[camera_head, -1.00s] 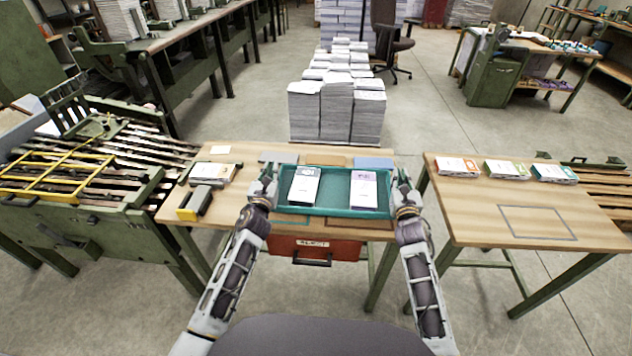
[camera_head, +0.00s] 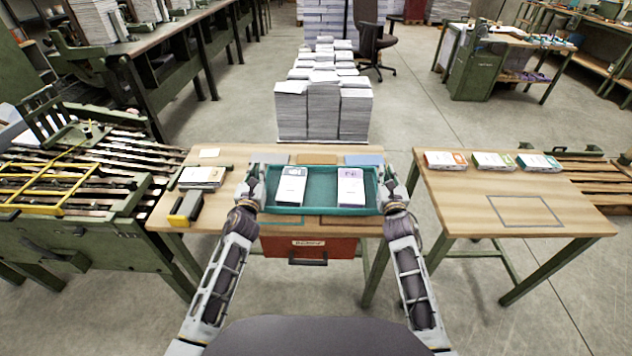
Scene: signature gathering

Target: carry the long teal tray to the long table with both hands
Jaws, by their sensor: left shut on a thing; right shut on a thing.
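The teal tray (camera_head: 320,198) is between my two hands, over the front part of the left wooden table (camera_head: 225,160). Two stacks of printed sheets lie in it, a white one (camera_head: 291,187) on the left and a purple-marked one (camera_head: 351,190) on the right. My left gripper (camera_head: 256,185) is shut on the tray's left end. My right gripper (camera_head: 388,186) is shut on its right end. I cannot tell from this angle how far the tray is above the tabletop. Another wooden table (camera_head: 470,205) with a grey rectangular outline (camera_head: 526,211) stands to the right.
Three sheet stacks (camera_head: 492,161) lie along the right table's back edge. A gap separates the two tables. A red drawer (camera_head: 308,248) hangs under the left table. A stapler-like tool (camera_head: 186,208) and a sheet stack (camera_head: 202,177) lie left of the tray. Paper piles (camera_head: 323,110) stand behind.

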